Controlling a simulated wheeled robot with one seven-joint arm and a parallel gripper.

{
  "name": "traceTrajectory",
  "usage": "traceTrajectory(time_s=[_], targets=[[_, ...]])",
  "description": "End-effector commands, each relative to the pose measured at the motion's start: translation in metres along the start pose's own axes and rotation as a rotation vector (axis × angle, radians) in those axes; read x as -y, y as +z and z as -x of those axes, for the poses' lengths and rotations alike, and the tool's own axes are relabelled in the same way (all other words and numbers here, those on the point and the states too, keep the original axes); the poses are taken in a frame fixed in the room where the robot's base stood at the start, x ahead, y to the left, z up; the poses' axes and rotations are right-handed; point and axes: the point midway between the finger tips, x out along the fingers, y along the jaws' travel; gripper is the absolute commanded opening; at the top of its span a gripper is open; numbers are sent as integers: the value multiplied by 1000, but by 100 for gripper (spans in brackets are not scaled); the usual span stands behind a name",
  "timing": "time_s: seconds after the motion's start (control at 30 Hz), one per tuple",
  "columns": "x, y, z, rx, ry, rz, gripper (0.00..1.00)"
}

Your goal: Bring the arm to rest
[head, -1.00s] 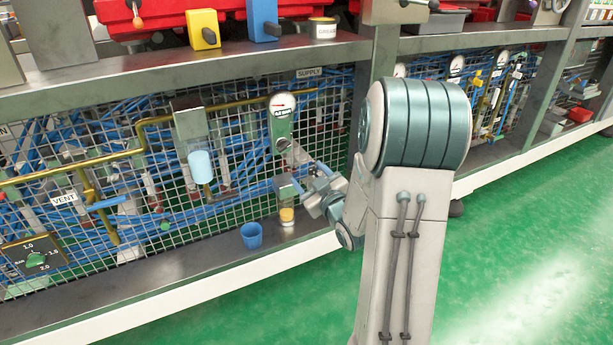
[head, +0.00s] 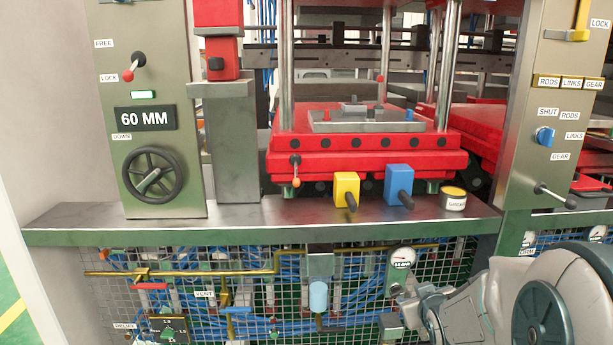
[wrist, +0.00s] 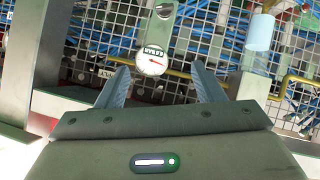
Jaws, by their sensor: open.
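My gripper (wrist: 160,88) is open in the wrist view, its two fingers apart with nothing between them. Beyond the fingers are a round white gauge (wrist: 151,61) and the wire mesh. In the head view my arm reaches in from the lower right, and its wrist end is low in front of the mesh, close below the gauge (head: 402,257). The fingertips are hard to make out there. I cannot tell whether the gripper touches anything.
A metal ledge (head: 270,231) runs above the mesh, with a yellow block (head: 346,188), a blue block (head: 398,184) and a tin (head: 453,199). A handwheel (head: 153,174) is on the left panel. A light blue cylinder (head: 318,296) hangs before the mesh.

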Motion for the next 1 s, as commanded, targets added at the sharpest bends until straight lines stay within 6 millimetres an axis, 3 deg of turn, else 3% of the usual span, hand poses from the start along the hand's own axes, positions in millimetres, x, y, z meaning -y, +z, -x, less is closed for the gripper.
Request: traceTrajectory(time_s=[0.03,0.27,0.5,0.8,1.0], targets=[[-4,-23,23,33,-3,-10,62],[-3,-56,94,219,-28,-78,62],[4,-87,178,409,-75,-152,62],[18,-119,288,639,-160,-230,62],[26,-125,330,733,-202,-253,62]])
